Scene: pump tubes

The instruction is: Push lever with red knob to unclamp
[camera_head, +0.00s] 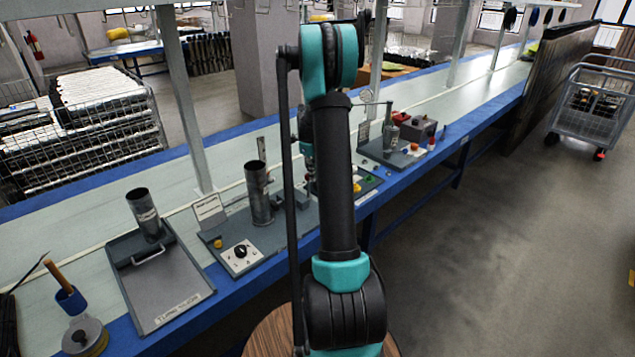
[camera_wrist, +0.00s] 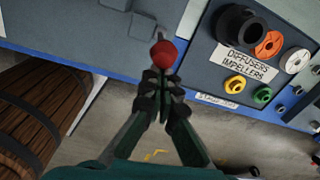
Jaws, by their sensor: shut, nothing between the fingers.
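The red knob (camera_wrist: 163,54) of the lever shows in the wrist view, at the upper middle. Its thin dark stem (camera_wrist: 161,36) runs up from it toward a grey block. My gripper (camera_wrist: 162,78) is shut and empty, with its fingertips right at the lower edge of the knob. I cannot tell whether they touch it. In the head view my arm hides most of the lever area, and the gripper is behind it beside the grey fixture (camera_head: 290,200).
A grey panel labelled "Diffusers Impellers" (camera_wrist: 247,62) with a black ring, orange and white discs, and yellow and green knobs lies right of the knob. A wooden barrel (camera_wrist: 40,110) stands lower left. A metal tube (camera_head: 258,192) stands on the bench's grey plate.

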